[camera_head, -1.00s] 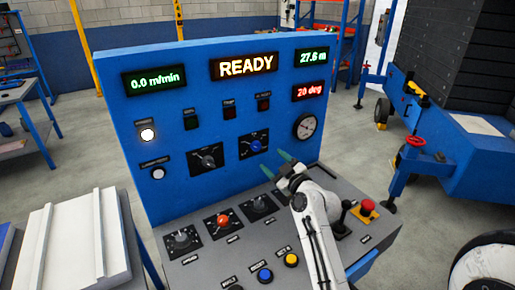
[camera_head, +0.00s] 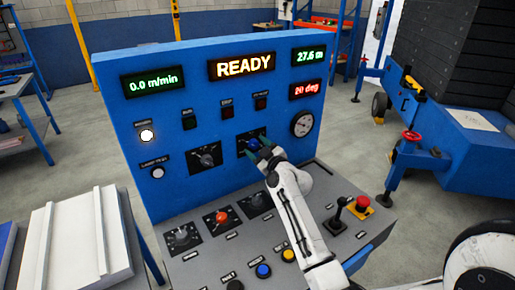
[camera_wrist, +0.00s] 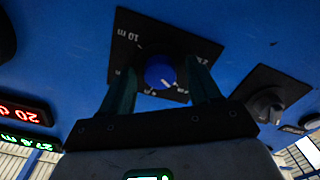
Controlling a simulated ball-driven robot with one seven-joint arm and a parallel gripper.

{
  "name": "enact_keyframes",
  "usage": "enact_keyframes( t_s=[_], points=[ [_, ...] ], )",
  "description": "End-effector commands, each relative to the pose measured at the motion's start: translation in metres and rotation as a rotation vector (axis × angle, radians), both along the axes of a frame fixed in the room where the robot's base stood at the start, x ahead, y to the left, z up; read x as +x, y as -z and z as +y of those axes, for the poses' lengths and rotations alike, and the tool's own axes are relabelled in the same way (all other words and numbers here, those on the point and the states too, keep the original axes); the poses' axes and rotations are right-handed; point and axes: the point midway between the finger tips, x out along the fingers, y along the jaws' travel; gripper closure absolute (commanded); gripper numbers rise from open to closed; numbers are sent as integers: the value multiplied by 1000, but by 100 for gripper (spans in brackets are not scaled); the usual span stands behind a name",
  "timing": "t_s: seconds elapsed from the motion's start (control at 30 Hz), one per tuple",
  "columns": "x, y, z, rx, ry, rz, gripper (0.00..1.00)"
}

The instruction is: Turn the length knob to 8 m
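The blue knob (camera_head: 253,144) sits on a dark dial plate on the upright blue panel, right of a grey knob. A pale pointer line shows low on the knob's face. My gripper (camera_head: 257,149) is at the knob. In the wrist view my gripper (camera_wrist: 161,66) is open, one green finger on each side of the knob, with visible gaps. Contact is not seen.
A grey knob (camera_wrist: 268,104) is beside the right finger in the wrist view. Displays read READY (camera_head: 242,66), 27.6 m (camera_head: 309,56) and 20 deg (camera_head: 306,89). Below my arm, the desk holds an orange knob (camera_head: 222,217), push buttons, a joystick (camera_head: 338,210) and a red emergency button (camera_head: 361,203).

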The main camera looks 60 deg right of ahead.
Motion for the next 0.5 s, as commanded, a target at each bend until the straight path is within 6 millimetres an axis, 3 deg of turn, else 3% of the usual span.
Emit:
enact_keyframes(
  t_s=[0.07,0.5],
  points=[
    [0,0,0,0,0,0,46],
    [0,0,0,0,0,0,88]
  ],
)
